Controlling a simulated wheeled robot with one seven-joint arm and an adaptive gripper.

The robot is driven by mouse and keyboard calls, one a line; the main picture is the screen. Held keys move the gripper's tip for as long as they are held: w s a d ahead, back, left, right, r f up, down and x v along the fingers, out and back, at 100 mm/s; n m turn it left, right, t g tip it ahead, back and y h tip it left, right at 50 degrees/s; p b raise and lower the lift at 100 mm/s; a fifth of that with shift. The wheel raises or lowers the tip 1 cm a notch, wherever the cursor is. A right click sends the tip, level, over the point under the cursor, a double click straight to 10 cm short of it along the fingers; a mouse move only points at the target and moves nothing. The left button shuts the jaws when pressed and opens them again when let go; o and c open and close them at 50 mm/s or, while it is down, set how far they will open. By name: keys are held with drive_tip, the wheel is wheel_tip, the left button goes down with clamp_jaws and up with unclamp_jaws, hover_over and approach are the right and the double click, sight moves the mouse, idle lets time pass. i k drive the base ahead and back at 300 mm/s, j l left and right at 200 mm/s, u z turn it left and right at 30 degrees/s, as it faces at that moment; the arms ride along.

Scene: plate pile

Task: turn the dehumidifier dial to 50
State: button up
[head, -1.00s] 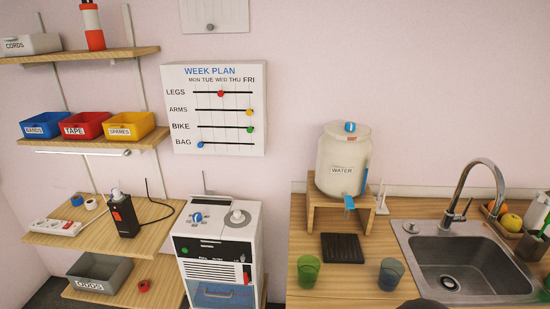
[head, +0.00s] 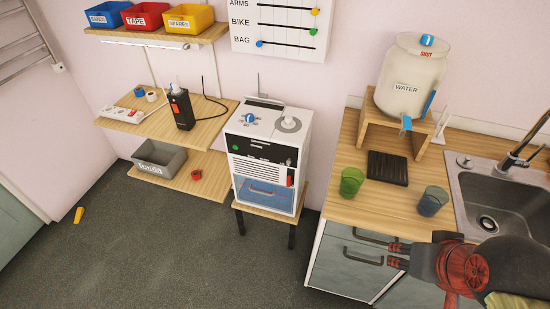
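The dehumidifier appears to be the white box-shaped unit (head: 303,150) on a small wooden stool in the middle of the head view. On its top are a blue knob on a pale dial (head: 249,118) at the left and a grey-white round part (head: 289,124) at the right. The dial's numbers are too small to read. Its front has a green button, a vent, a red switch and a blue tank. My gripper (head: 393,255) is at the lower right, in front of the counter drawers. Its two fingers point left, apart and empty, well away from the dial.
Shelves (head: 215,120) stand close on the left. The floor (head: 150,255) before the unit is clear.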

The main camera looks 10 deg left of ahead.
sight(249, 118)
drive_tip(key=i+j+u, duration=0.2)
drive_tip(key=j, duration=0.3)
drive_tip(key=i+j+u, duration=0.15)
drive_tip(key=i+j, duration=0.25)
